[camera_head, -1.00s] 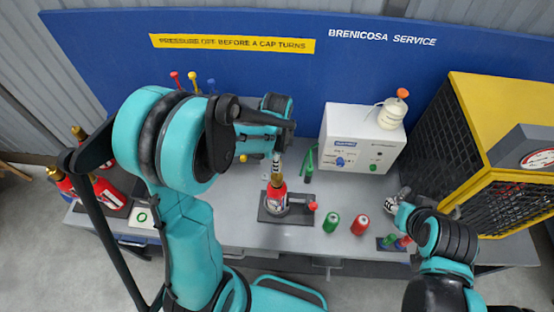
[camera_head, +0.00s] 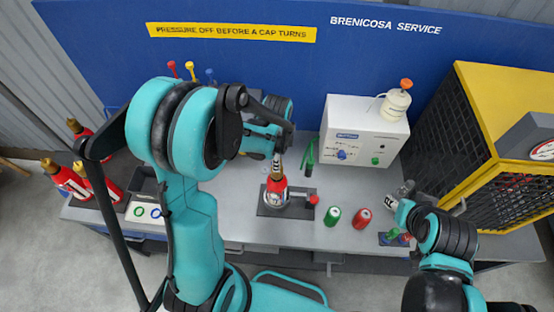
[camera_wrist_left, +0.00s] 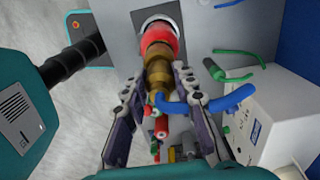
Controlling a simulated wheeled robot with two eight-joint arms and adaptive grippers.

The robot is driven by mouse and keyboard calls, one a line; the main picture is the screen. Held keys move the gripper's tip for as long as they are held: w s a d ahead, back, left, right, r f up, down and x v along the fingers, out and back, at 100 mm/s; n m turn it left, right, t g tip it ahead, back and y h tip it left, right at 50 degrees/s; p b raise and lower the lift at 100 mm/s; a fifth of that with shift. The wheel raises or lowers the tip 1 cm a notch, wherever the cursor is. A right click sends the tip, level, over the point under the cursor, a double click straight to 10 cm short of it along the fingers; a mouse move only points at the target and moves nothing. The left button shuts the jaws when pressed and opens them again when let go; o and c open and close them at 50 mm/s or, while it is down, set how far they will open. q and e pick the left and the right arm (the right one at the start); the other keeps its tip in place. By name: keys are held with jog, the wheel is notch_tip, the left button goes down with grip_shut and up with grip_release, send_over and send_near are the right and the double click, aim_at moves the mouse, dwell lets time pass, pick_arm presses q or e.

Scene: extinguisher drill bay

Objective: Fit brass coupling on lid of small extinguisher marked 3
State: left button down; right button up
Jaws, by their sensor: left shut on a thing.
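The small red extinguisher (camera_head: 277,190) stands upright in a dark clamp base with a red knob (camera_head: 313,199) at mid-bench; its number is not readable. My left gripper (camera_head: 276,158) is above it, shut on the brass coupling (camera_head: 277,174). In the left wrist view the brass coupling (camera_wrist_left: 156,58) is between the fingers, in line with the red extinguisher (camera_wrist_left: 160,30). I cannot tell whether it is seated on the lid. My right gripper (camera_head: 397,203) is low at the bench's right side; its fingers are too small to read.
A green can (camera_head: 332,216) and a red can (camera_head: 361,218) stand right of the clamp. A white control box (camera_head: 361,134) is behind, and a yellow-black cage (camera_head: 495,150) is at right. Larger red extinguishers (camera_head: 72,184) and a tray with rings (camera_head: 147,211) are at left.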

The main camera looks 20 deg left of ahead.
pick_arm(q)
jog(key=shift+f, duration=0.25)
jog(key=c, duration=1.1)
grip_release()
jog(key=shift+c, duration=0.2)
jog(key=shift+r, duration=0.15)
notch_tip(320, 180, up, 12)
jog(key=shift+s, duration=0.1)
